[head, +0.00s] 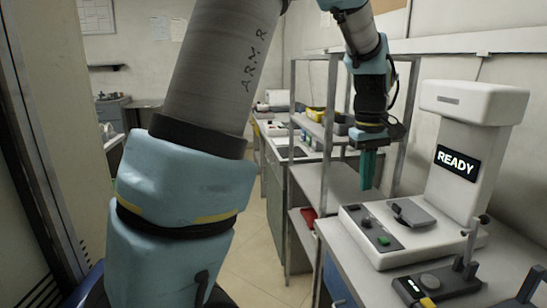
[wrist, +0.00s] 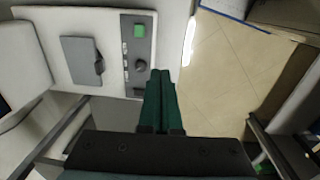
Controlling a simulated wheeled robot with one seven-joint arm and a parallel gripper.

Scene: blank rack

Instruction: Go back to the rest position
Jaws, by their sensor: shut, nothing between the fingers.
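My gripper (head: 368,170) points straight down in the head view, in front of the grey shelf rack and left of the white machine. Its green fingers are together with nothing between them. The wrist view also shows my gripper (wrist: 161,82), its closed fingertips near the edge of the machine's control panel in the picture. The white machine (head: 471,120) has a screen reading READY, a green button and a dark knob on its base. Its panel (wrist: 139,60) shows in the wrist view, with a grey plate beside it.
The grey rack (head: 328,180) stands behind my gripper, with a red item on a lower shelf. A bench (head: 460,285) bears the machine and a small dark device (head: 437,284). A long counter runs along the back. Tiled floor (head: 262,255) is clear left of the rack.

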